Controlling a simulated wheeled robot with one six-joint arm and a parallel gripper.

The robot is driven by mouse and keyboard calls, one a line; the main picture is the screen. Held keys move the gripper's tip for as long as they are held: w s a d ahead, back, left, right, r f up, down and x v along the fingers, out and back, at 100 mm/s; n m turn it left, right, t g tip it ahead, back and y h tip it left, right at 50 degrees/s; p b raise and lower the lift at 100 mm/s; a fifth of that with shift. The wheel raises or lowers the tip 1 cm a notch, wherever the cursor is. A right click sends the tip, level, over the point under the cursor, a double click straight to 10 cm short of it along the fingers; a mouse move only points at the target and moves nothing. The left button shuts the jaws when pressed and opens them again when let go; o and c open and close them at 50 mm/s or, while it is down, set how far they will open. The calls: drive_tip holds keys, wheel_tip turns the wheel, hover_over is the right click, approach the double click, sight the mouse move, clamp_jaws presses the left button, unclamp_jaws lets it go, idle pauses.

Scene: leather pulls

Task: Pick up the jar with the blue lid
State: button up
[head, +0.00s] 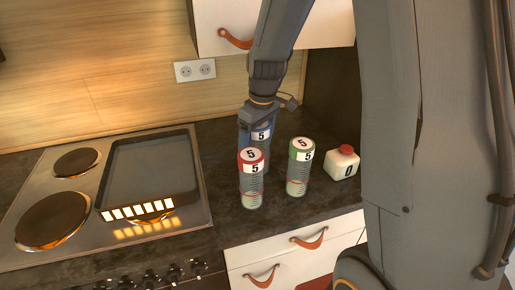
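The jar with the blue lid (261,136) stands on the dark counter at the back, partly behind the red-lidded jar. Its label shows a 5, and blue shows at its upper left. My gripper (258,121) points down over its top and hides most of the lid. The fingertips are not clear, so I cannot tell whether they are closed on the jar or only around it. The jar looks upright.
A red-lidded jar (251,180) stands close in front, and a green-lidded jar (299,168) to the right. A white bottle with a red cap (342,164) is further right. A pan (150,165) sits on the stove (60,185) at left. A cabinet (215,22) hangs above.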

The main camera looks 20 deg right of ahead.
drive_tip(key=shift+f, duration=0.35)
drive_tip(key=c, duration=1.4)
drive_tip(key=shift+w, duration=0.1)
drive_tip(key=shift+c, duration=1.4)
drive_tip(key=shift+r, duration=0.2)
